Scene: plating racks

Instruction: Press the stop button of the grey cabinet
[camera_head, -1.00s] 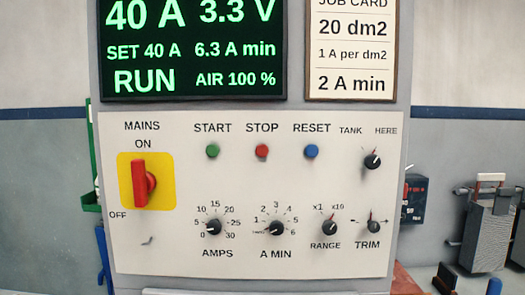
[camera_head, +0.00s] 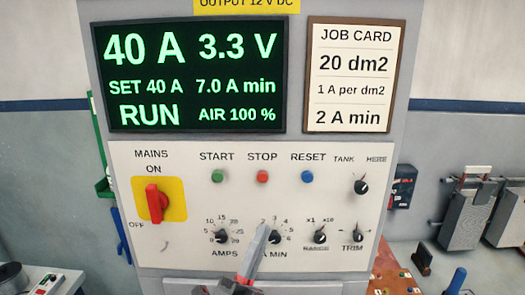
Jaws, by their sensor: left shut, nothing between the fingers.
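The grey cabinet (camera_head: 297,60) fills the middle of the head view, with a pale control panel (camera_head: 335,200) on its front. The red stop button (camera_head: 262,177) sits under the word STOP, between the green start button (camera_head: 217,177) and the blue reset button (camera_head: 307,177). My left gripper (camera_head: 262,232) is shut and empty. It rises from the bottom edge, and its tip shows below the stop button, overlapping the A MIN knob (camera_head: 275,239). The gap in depth to the panel is hard to tell. My right gripper is not in view.
The display (camera_head: 188,75) reads RUN, 40 A, 3.3 V and 7.0 A min. The red mains switch (camera_head: 154,204) is on a yellow plate at the left. The AMPS knob (camera_head: 221,237), RANGE knob (camera_head: 320,236) and TRIM knob (camera_head: 357,236) flank the gripper.

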